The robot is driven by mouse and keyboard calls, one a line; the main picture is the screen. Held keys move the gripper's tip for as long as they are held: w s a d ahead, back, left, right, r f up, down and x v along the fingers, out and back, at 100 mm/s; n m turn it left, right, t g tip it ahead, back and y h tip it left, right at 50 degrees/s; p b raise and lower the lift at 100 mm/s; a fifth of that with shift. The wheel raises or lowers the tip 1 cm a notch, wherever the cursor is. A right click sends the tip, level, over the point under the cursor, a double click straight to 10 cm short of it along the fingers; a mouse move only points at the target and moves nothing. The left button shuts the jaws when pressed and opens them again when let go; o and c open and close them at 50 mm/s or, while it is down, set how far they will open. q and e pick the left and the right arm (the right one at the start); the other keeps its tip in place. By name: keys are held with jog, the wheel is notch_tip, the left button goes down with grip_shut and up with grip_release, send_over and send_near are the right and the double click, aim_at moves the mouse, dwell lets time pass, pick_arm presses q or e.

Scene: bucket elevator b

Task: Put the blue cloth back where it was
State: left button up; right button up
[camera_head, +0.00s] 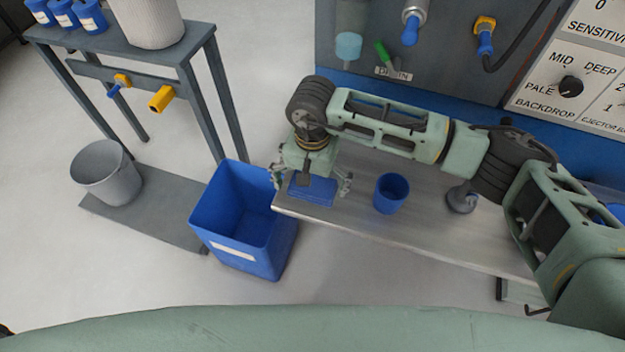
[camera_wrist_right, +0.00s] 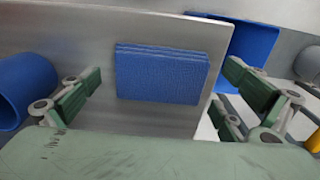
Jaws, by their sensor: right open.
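The blue cloth (camera_head: 314,190) lies folded flat near the left end of the grey metal shelf (camera_head: 430,222). In the right wrist view the cloth (camera_wrist_right: 162,74) shows as a layered blue rectangle between the fingers. My right gripper (camera_head: 312,187) is above the cloth, pointing down. In the right wrist view its fingers (camera_wrist_right: 165,92) are wide apart, one on each side of the cloth, and hold nothing. My left gripper is not in either view.
A blue cup (camera_head: 391,193) stands on the shelf right of the cloth. A small grey object (camera_head: 461,199) is farther right. A labelled blue bin (camera_head: 240,222) stands on the floor beyond the shelf's left end. A grey bucket (camera_head: 106,173) is farther left, by a stand.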

aim_at(313, 185)
notch_tip(313, 185, up, 12)
jog(key=b, duration=0.3)
dwell(0.3)
dwell(0.5)
